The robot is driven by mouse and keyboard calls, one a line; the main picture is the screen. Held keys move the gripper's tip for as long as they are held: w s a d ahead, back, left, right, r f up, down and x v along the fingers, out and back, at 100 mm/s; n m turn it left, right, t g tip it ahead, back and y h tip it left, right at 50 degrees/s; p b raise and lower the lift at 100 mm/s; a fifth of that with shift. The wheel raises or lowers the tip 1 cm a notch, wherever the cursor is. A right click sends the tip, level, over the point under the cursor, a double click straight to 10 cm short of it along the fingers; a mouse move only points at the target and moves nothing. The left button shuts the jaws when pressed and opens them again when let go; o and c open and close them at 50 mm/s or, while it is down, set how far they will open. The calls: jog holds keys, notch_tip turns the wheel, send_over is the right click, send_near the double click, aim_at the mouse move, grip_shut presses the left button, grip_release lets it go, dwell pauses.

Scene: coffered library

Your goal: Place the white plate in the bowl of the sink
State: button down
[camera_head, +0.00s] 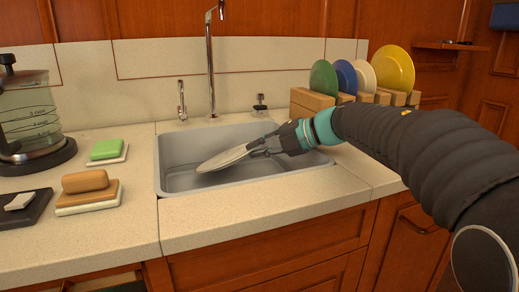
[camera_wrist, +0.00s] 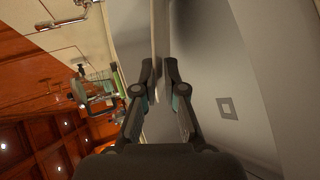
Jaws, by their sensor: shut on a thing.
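The white plate (camera_head: 224,158) is tilted over the sink in the head view, its far edge low within the basin outline. My gripper (camera_head: 262,146) is shut on the plate's right edge. In the wrist view the plate (camera_wrist: 160,40) shows nearly edge-on between the fingertips of my gripper (camera_wrist: 159,75). The grey sink (camera_head: 164,170) is set into the pale counter, and its bowl lies beneath the plate. I cannot tell whether the plate touches the bowl's floor.
A tall faucet (camera_head: 210,70) stands behind the sink. A wooden rack (camera_head: 311,99) with several coloured plates is at the back right. A green sponge (camera_head: 106,149), a brown sponge (camera_head: 85,181) and a glass jug (camera_head: 28,115) are on the left counter.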

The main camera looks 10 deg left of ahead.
jog(key=shift+f, duration=0.2)
jog(key=shift+f, duration=0.65)
jog(key=c, duration=1.2)
grip_release()
jog(key=shift+f, duration=0.1)
jog(key=shift+c, duration=0.2)
jog(key=shift+r, duration=0.2)
jog(key=r+v, duration=0.1)
jog(key=v, duration=1.1)
jog(key=shift+r+p, duration=0.2)
jog(key=shift+p, duration=0.1)
